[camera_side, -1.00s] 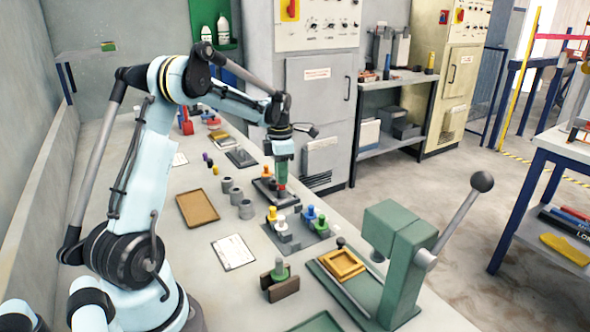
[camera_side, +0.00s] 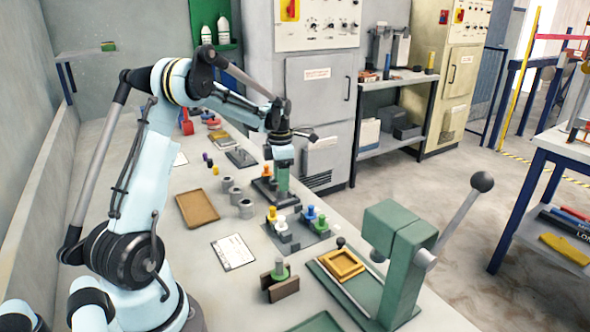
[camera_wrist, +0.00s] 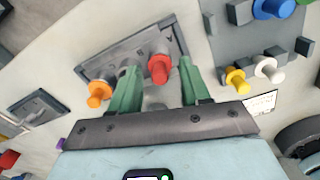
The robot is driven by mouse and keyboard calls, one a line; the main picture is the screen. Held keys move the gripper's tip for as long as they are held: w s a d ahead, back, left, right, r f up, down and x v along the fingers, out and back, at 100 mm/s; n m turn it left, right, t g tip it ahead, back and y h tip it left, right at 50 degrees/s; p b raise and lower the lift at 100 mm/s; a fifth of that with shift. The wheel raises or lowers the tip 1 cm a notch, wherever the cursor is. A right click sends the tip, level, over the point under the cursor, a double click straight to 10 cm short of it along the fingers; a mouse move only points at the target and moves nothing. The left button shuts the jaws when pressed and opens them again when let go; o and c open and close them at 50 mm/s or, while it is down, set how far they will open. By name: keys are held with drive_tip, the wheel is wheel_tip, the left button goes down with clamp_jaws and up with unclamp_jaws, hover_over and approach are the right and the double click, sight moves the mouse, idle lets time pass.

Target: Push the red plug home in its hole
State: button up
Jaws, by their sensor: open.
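The red plug (camera_wrist: 160,68) stands in a dark grey plate (camera_wrist: 118,58) in the wrist view, with its head showing near my fingertips. How deep it sits in its hole cannot be told. An orange plug (camera_wrist: 98,95) is at the left of the same plate. My gripper (camera_wrist: 158,66) is open, its two green fingers apart on either side of the red plug. In the side view my gripper (camera_side: 282,190) is low over the plate and hides the red plug; the orange plug (camera_side: 266,170) shows beside it.
A second grey plate with yellow (camera_wrist: 236,78), white (camera_wrist: 268,68) and blue (camera_wrist: 268,8) plugs lies close by. Grey cylinders (camera_side: 246,208), a brown tray (camera_side: 197,209) and a green lever press (camera_side: 400,250) stand on the bench. Bare bench lies around the tray.

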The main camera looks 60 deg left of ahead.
wheel_tip(320, 180, up, 12)
idle(0.6)
drive_tip(key=shift+c, duration=0.2)
drive_tip(key=shift+c, duration=1.1)
drive_tip(key=shift+f+m, duration=0.6)
drive_tip(key=shift+m, duration=0.2)
drive_tip(key=c, duration=0.5)
drive_tip(key=shift+f+m, duration=0.4)
drive_tip(key=shift+m, duration=0.1)
clamp_jaws()
drive_tip(key=shift+f+m, duration=0.55)
drive_tip(key=shift+m, duration=0.15)
drive_tip(key=shift+f, duration=3.1)
